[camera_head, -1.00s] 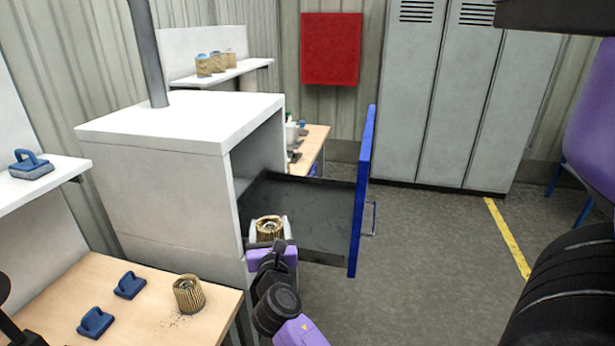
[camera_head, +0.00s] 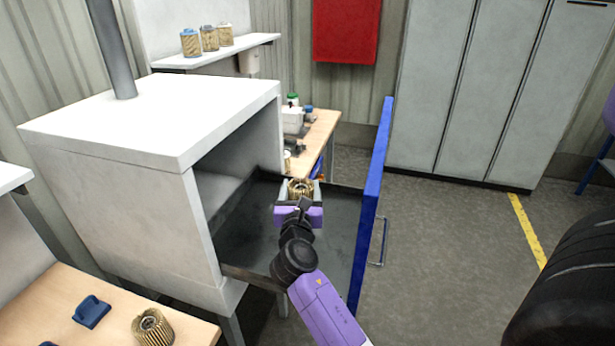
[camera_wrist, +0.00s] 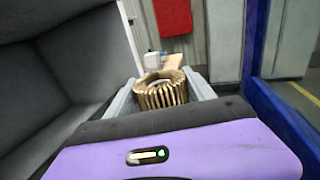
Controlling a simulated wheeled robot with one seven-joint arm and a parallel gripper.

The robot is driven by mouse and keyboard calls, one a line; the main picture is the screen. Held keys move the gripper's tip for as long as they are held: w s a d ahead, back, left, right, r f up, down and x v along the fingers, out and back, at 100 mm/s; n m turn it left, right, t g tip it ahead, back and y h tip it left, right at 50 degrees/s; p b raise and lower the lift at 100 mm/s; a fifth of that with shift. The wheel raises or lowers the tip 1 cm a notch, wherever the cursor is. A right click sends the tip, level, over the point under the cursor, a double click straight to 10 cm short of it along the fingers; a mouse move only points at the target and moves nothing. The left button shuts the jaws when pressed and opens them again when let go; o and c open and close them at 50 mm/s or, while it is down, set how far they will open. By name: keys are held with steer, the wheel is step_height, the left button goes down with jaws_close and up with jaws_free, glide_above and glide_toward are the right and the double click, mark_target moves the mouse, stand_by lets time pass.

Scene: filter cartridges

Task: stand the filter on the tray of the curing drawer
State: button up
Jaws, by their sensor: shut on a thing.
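My gripper (camera_head: 299,193) is shut on a pleated, tan-gold filter (camera_head: 299,186). The filter is upright between the two grey fingers, and it also shows in the wrist view (camera_wrist: 161,90). In the head view they are over the dark tray (camera_head: 258,238) of the pulled-out curing drawer, whose blue front (camera_head: 371,215) stands to their right. I cannot tell how high the filter's base is above the tray, as my gripper hides it. The white curing cabinet (camera_head: 150,115) is to the left.
A second filter (camera_head: 153,328) stands on the wooden bench (camera_head: 62,290) at lower left, beside a blue handled block (camera_head: 91,311). Several filters sit on a back shelf (camera_head: 215,52). The tray around my gripper looks empty. The cabinet's side wall and the drawer front bound the space.

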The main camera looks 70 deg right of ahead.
steer(key=shift+d+f, duration=0.15)
steer(key=shift+d, duration=0.1)
step_height(320, 180, down, 6)
steer(key=b, duration=0.6)
steer(key=shift+r+b, duration=0.25)
steer(key=shift+b, duration=0.05)
steer(key=shift+a+p, duration=0.1)
steer(key=shift+p, duration=0.65)
stand_by(0.9)
steer(key=shift+f+b, duration=0.3)
steer(key=shift+f, duration=0.25)
stand_by(0.9)
steer(key=o, duration=1.4)
steer(key=shift+o, duration=0.2)
steer(key=shift+b+v, duration=0.45)
steer(key=shift+v, duration=3.45)
